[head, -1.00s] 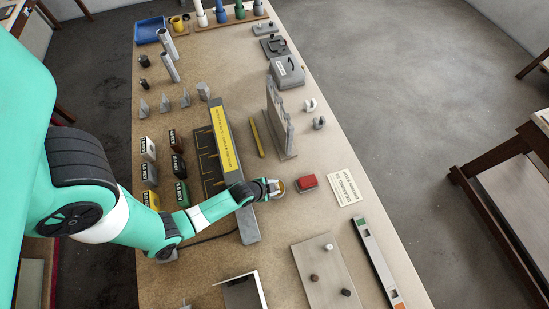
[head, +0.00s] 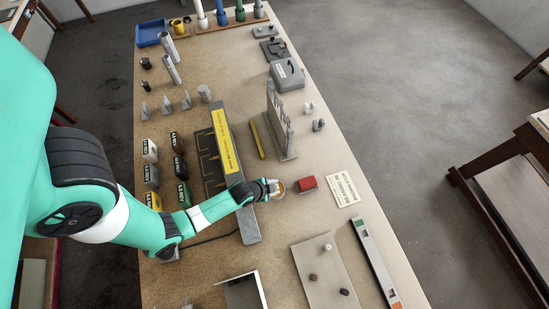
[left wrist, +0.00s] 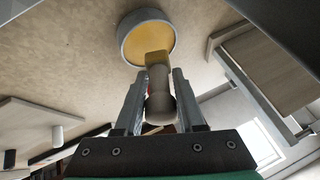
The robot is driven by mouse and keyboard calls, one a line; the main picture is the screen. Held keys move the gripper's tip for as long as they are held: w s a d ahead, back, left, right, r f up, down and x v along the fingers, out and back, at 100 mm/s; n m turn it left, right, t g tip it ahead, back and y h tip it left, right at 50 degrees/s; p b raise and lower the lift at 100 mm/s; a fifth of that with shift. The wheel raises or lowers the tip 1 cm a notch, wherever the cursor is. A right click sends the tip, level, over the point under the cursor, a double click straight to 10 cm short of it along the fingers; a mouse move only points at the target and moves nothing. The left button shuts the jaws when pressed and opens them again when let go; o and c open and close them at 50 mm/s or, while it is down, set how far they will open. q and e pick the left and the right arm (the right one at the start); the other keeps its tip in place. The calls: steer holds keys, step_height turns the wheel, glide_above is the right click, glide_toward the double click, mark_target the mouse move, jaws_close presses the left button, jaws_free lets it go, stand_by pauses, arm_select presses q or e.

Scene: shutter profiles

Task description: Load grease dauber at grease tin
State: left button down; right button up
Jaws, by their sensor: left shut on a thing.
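The grease tin (head: 281,192) is a small round grey tin on the table, mostly hidden by my left gripper (head: 270,188) in the head view. In the left wrist view the tin (left wrist: 126,45) shows a grey rim and yellow grease inside. My left gripper (left wrist: 157,85) is shut on the grease dauber (left wrist: 159,103), a pale handle with a rounded end. The dauber's yellowish head overlaps the yellow grease in the left wrist view. I cannot tell how deep it sits in it. My right gripper is not in view.
A grey rail with a yellow label (head: 223,138) runs behind my left forearm. A flat plate with small knobs (head: 317,262) lies nearer. Small labelled boxes (head: 151,175) stand at left.

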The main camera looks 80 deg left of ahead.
arm_select(q)
steer(key=shift+r+p, duration=2.2)
steer(key=shift+r, duration=0.45)
step_height(320, 180, up, 4)
steer(key=p, duration=0.4)
steer(key=shift+f, duration=0.15)
